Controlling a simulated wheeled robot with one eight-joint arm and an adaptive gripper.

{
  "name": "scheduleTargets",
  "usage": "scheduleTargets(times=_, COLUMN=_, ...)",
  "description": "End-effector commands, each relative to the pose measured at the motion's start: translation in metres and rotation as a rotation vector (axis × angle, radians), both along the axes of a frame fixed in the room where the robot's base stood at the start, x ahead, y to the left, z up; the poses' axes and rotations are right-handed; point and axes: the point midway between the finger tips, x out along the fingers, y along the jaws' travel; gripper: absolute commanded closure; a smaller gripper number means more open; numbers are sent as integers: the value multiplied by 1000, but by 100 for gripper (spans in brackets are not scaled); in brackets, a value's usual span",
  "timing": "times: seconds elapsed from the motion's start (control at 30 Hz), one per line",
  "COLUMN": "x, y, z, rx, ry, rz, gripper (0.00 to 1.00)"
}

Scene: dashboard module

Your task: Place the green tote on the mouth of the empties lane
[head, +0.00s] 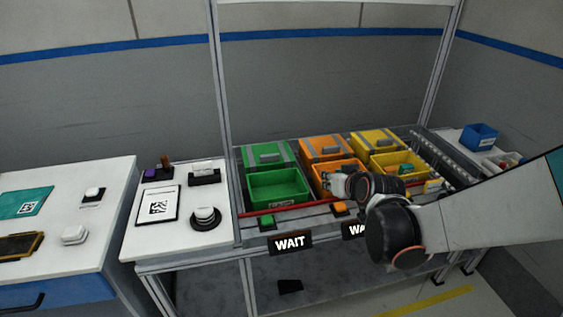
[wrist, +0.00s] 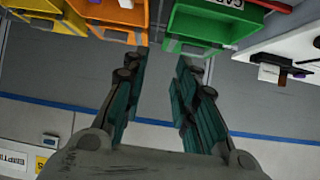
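The front green tote (head: 278,187) sits open at the left of the rack in the head view, and its inside looks empty. A second green tote (head: 268,153) with a grey-striped top stands behind it. A green tote also shows at the top of the wrist view (wrist: 203,27). My gripper (head: 335,183) is in front of the orange tote, to the right of the front green tote. In the wrist view its fingers (wrist: 162,65) are wide apart with nothing between them. A sloping roller lane (head: 445,155) runs along the right of the rack; my arm hides its near end.
Orange totes (head: 325,148) and yellow totes (head: 375,141) stand right of the green ones. A red rail (head: 268,211), green button (head: 267,221) and WAIT sign (head: 290,243) line the front. A blue bin (head: 480,136) is at far right. A partly cut sign (wrist: 12,161) starts "EMPTI".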

Motion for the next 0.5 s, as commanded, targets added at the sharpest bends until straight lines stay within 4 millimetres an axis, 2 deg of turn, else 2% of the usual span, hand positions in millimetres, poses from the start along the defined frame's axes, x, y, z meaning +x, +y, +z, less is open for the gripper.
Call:
scheduleTargets(times=0.03, x=12, y=5, z=-12, rx=3, ry=-18, rz=7, gripper=73)
scheduleTargets(times=0.2, x=41, y=20, z=-50, rx=12, ry=-83, rz=29, gripper=73)
scheduleTargets(times=0.4, x=61, y=32, z=-91, rx=20, ry=-146, rz=45, gripper=73)
scheduleTargets(times=0.5, x=65, y=35, z=-104, rx=23, ry=-167, rz=48, gripper=73)
